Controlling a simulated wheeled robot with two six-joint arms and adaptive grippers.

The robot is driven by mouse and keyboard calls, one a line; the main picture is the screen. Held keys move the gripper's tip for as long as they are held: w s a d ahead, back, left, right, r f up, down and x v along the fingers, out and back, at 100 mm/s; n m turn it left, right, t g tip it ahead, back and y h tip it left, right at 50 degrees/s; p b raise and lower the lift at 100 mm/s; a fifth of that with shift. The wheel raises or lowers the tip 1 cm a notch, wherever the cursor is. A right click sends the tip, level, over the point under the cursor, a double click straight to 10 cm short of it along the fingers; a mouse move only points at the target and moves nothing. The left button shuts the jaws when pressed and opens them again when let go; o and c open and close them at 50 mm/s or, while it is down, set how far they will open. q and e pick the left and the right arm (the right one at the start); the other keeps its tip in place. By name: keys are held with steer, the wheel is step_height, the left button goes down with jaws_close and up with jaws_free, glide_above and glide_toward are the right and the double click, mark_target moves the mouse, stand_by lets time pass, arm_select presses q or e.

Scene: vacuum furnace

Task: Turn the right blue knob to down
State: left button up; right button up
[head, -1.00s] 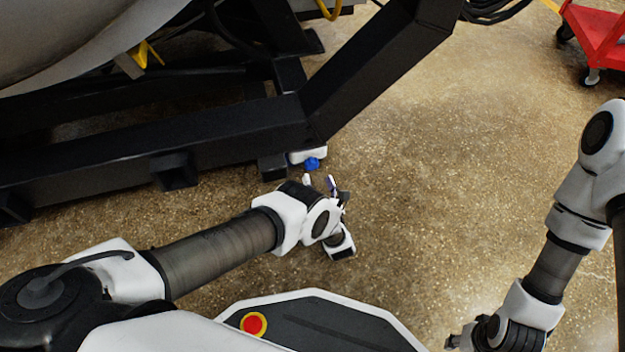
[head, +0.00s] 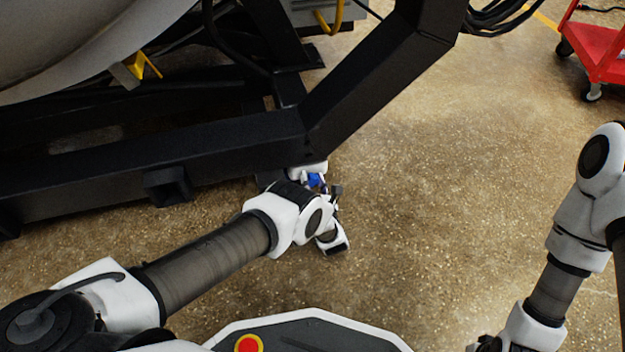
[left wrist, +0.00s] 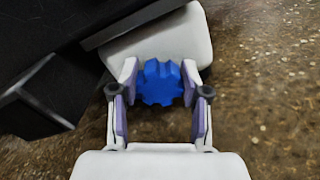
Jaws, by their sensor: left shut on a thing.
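The blue knob (head: 315,180) sits on a small white housing (head: 310,165) beside the black frame, low near the floor. In the left wrist view the toothed blue knob (left wrist: 161,83) stands in front of the white housing (left wrist: 165,45). My left gripper (head: 321,186) is at the knob, with one finger on each side of it. In the left wrist view the left gripper (left wrist: 160,88) is shut on the knob, with purple-grey pads at its sides. My right gripper (head: 487,344) is at the bottom edge of the head view, mostly cut off, away from the knob.
The black steel frame (head: 150,150) of the furnace runs along the left, with a slanted beam (head: 375,75) above the knob. Open speckled floor (head: 450,170) lies to the right. A red cart (head: 598,45) stands at the top right.

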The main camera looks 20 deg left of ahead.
arm_select(q)
steer(key=shift+m, duration=0.3)
steer(key=shift+w+m, duration=0.15)
steer(key=shift+m, duration=2.95)
steer(key=o, duration=1.1)
steer(key=shift+f, duration=0.1)
steer(key=shift+o, duration=0.2)
steer(key=shift+d, duration=0.1)
steer(key=v, duration=0.7)
steer(key=shift+d, duration=0.1)
